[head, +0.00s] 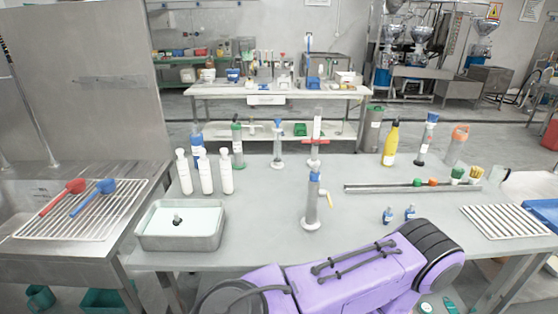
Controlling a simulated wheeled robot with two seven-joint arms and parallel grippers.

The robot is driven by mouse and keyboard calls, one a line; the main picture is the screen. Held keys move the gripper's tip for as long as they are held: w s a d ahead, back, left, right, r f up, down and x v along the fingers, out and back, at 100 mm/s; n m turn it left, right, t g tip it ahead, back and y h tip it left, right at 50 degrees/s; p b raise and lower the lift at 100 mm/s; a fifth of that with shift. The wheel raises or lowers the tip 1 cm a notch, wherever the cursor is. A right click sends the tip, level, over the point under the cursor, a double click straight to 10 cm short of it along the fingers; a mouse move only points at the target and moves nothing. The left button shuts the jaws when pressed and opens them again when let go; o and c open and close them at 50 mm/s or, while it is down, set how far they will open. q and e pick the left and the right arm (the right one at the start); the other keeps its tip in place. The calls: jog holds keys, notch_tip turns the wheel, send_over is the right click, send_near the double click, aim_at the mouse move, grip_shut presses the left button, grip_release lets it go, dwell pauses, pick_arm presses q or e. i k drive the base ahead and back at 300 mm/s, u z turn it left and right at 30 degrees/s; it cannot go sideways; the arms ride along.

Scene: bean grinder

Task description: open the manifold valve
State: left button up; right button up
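A long metal rail (400,188) lies across the right half of the table. Small green and orange knobs or caps (418,182) sit along it; it looks like the manifold, but I cannot tell which part is the valve or how it is set. A grey upright cylinder (311,205) with a blue top and a yellowish side spout stands left of the rail, mid-table. A purple and black arm link of mine (365,278) crosses the front edge of the table. Neither gripper shows, so their states are hidden.
Left of the cylinder are white bottles (205,175) and a metal tray (150,236) with pale liquid. A yellow bottle (391,145) and a blue-topped tube (427,140) stand behind the rail. Two small blue bottles (388,215) stand in front. A wire rack (505,220) lies at right.

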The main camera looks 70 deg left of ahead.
aim_at(327, 194)
jog(key=k, duration=0.2)
jog(key=u, duration=1.1)
